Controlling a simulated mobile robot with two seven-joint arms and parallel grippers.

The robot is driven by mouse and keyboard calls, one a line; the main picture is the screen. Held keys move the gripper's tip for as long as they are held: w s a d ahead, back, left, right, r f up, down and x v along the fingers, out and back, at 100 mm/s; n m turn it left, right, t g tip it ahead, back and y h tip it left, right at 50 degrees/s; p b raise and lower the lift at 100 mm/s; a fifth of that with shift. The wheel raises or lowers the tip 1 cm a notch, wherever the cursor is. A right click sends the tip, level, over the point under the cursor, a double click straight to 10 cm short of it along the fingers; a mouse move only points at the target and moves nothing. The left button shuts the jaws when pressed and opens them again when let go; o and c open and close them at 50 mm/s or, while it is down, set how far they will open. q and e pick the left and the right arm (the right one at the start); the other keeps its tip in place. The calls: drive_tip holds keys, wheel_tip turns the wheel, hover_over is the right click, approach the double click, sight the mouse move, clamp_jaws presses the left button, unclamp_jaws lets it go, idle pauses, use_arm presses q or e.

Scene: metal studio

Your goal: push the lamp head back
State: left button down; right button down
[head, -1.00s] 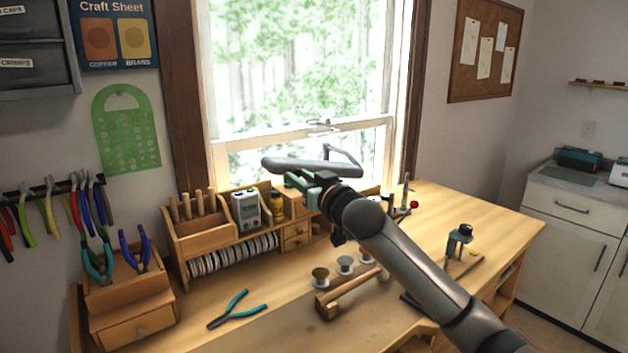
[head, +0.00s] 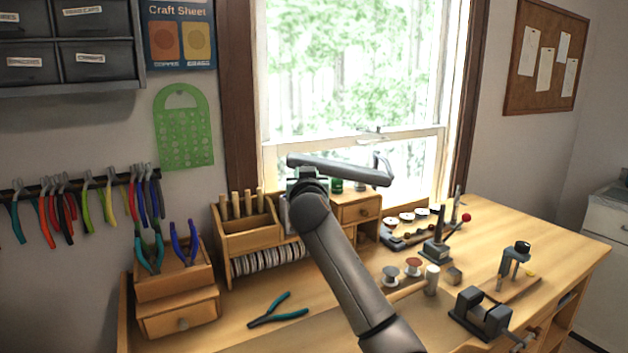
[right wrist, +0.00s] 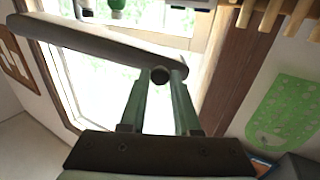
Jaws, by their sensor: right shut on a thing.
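The lamp head (head: 338,167) is a long grey bar, held over the back of the bench in front of the window. A thin bent lamp arm (head: 383,165) shows at its right end. In the right wrist view the lamp head (right wrist: 90,44) slants across the top left, with a dark round knob (right wrist: 159,75) near its right end. My right gripper (right wrist: 160,82) has its green fingers closed in on that knob end. In the head view the gripper is mostly hidden behind my wrist, under the bar's left end. My left gripper is not in view.
A wooden organizer (head: 240,232) with tool handles and spools stands below the lamp head. Teal pliers (head: 278,312) lie on the bench. A vise (head: 483,312) and a small stand (head: 436,247) are to the right. The window (head: 350,75) is behind.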

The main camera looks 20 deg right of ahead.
drive_tip(key=shift+d, duration=0.1)
drive_tip(key=c, duration=0.7)
unclamp_jaws()
drive_tip(key=shift+o, duration=0.2)
drive_tip(key=b+v, duration=0.2)
drive_tip(key=v, duration=1)
drive_tip(key=shift+s+a, duration=0.2)
